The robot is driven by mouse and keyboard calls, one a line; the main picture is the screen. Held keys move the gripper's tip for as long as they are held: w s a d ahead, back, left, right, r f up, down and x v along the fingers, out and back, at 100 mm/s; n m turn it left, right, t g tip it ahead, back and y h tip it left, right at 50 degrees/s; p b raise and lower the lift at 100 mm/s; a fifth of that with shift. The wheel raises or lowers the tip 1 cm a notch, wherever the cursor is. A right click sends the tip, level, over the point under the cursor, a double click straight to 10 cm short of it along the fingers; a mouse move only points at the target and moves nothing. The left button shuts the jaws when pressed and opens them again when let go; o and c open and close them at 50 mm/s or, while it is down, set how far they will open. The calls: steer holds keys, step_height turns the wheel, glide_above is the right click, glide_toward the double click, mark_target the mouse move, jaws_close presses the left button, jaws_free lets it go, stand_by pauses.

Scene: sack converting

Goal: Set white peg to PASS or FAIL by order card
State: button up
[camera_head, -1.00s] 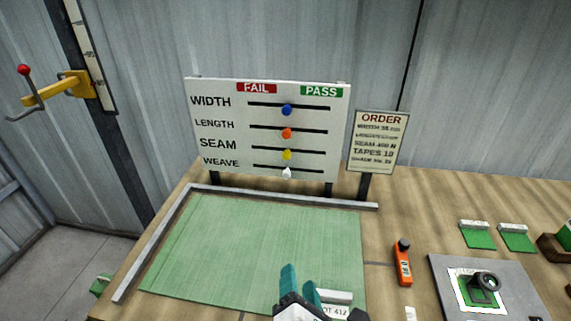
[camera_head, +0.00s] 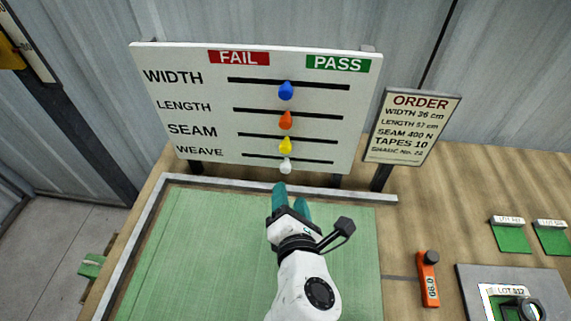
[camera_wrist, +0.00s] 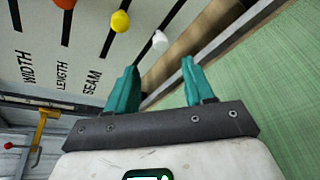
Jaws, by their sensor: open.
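The white peg (camera_head: 285,167) sits on the WEAVE slot, the lowest row of the white board (camera_head: 205,85), near the slot's middle. It also shows in the wrist view (camera_wrist: 160,41), ahead of the fingertips. FAIL is marked in red at the left and PASS in green at the right. My gripper (camera_head: 291,190) is open and empty just below the white peg, apart from it; its teal fingers also show in the wrist view (camera_wrist: 160,75). The order card (camera_head: 412,127) reads width 36 cm, length 57 cm, seam 400 N, tapes 10; its last line is small.
The blue (camera_head: 286,90), orange (camera_head: 286,120) and yellow (camera_head: 286,145) pegs stand mid-slot above the white one. A green mat (camera_head: 190,240) with a grey rim lies below the board. An orange tool (camera_head: 428,280) and a grey plate (camera_head: 470,290) lie at right.

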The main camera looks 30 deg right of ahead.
mark_target(286, 170)
steer(key=p+x, duration=0.1)
steer(key=x, duration=0.8)
steer(key=shift+w+d, duration=0.1)
steer(key=shift+w, duration=0.1)
steer(key=shift+c, duration=0.4)
jaws_close()
